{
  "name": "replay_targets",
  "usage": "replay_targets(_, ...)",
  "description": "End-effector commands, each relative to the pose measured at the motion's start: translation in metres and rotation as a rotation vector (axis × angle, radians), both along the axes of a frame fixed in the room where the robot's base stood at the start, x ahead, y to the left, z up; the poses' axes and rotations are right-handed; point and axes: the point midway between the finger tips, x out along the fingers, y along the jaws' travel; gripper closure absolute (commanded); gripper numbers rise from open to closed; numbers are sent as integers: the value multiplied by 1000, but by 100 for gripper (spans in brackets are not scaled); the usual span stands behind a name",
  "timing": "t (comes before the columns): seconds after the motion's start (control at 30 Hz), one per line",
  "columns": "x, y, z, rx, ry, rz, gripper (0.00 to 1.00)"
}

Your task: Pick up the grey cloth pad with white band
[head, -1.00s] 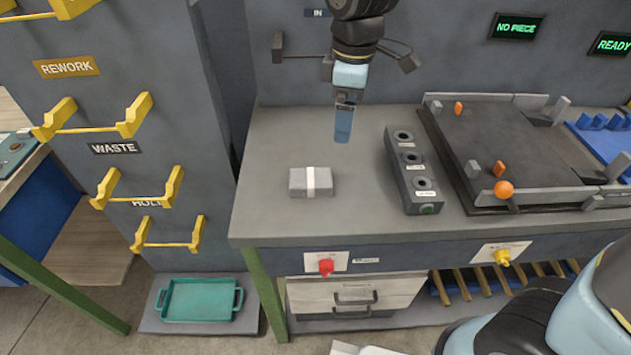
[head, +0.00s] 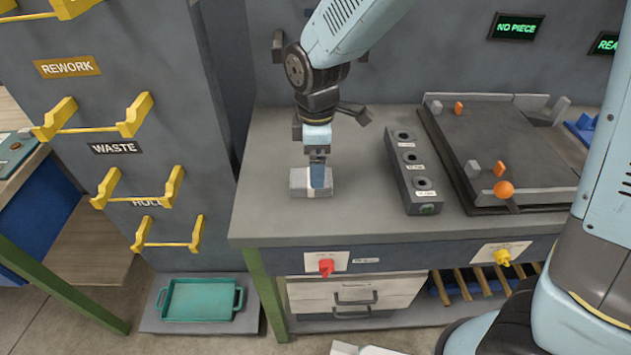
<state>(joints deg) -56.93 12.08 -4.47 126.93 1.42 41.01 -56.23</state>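The grey cloth pad (head: 301,184) lies on the grey bench top, left of the row of sockets. My gripper (head: 319,180) points straight down at the pad, over its middle. Its blue finger covers the place where the white band was in view. Only one finger shows clearly, so I cannot tell whether the fingers are apart or closed on the pad. The pad appears to rest on the bench.
A grey block with several round sockets (head: 404,158) stands right of the pad. Beyond it is a dark fixture plate (head: 510,150) with orange pegs and an orange knob (head: 503,189). The bench top (head: 270,215) is clear left of and in front of the pad. A teal tray (head: 200,299) sits low at left.

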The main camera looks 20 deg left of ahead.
Motion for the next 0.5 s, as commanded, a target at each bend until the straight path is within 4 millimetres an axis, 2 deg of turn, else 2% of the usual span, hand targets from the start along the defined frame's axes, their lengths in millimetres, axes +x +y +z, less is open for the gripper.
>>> replay_targets(0.3,0,12,-31,-3,1,0,2)
replay_targets(0.5,0,11,-50,-2,2,-2,2)
